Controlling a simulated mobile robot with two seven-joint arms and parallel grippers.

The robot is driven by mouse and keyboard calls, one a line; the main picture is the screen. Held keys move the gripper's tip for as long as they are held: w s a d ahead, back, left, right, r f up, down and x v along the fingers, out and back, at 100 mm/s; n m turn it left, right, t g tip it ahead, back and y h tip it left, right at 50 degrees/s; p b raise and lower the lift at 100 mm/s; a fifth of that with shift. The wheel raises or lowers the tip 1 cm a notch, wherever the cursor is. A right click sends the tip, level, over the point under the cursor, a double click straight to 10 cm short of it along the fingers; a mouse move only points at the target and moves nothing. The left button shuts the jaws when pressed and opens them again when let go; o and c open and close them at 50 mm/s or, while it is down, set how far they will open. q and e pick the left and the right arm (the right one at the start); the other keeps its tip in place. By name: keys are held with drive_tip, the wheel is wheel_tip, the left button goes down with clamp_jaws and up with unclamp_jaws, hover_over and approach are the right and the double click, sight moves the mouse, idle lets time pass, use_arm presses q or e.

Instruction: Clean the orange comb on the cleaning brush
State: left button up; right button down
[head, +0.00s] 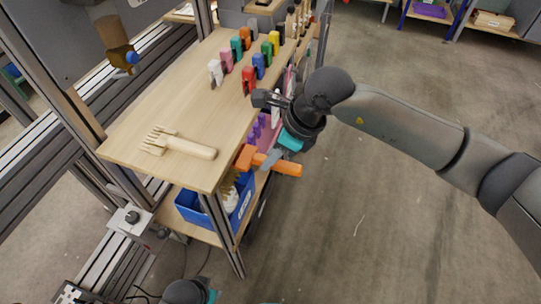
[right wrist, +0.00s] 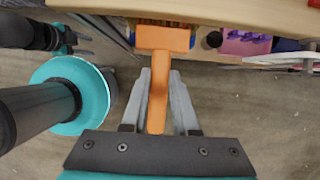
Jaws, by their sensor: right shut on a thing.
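The orange comb (head: 283,167) has a straight handle and a wider block head. It is held beyond the right edge of the wooden table, its head toward the table; it also shows in the right wrist view (right wrist: 160,85). My right gripper (head: 268,160) is shut on its handle; the fingers lie along both sides in the right wrist view. A tan bristled thing (head: 230,198), perhaps the cleaning brush, is partly hidden in a blue bin under the tabletop. A dark and teal part, seemingly of my left arm, shows at the bottom of the head view; its fingers are unclear.
The wooden table (head: 130,125) carries a pale wooden comb (head: 180,145) near its front and several coloured clips farther back. The blue bin (head: 243,200) stands on the lower shelf. A metal post (head: 220,235) rises beside it. The floor at the right is clear.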

sight(288, 164)
drive_tip(key=shift+d, duration=0.1)
drive_tip(key=shift+s+d, duration=0.3)
drive_tip(key=shift+d, duration=0.65)
drive_tip(key=shift+s+d, duration=0.3)
drive_tip(key=shift+d, duration=0.6)
drive_tip(key=s+d, duration=0.2)
drive_tip(key=d, duration=0.3)
drive_tip(key=shift+d, duration=0.35)
drive_tip(key=shift+w, duration=0.1)
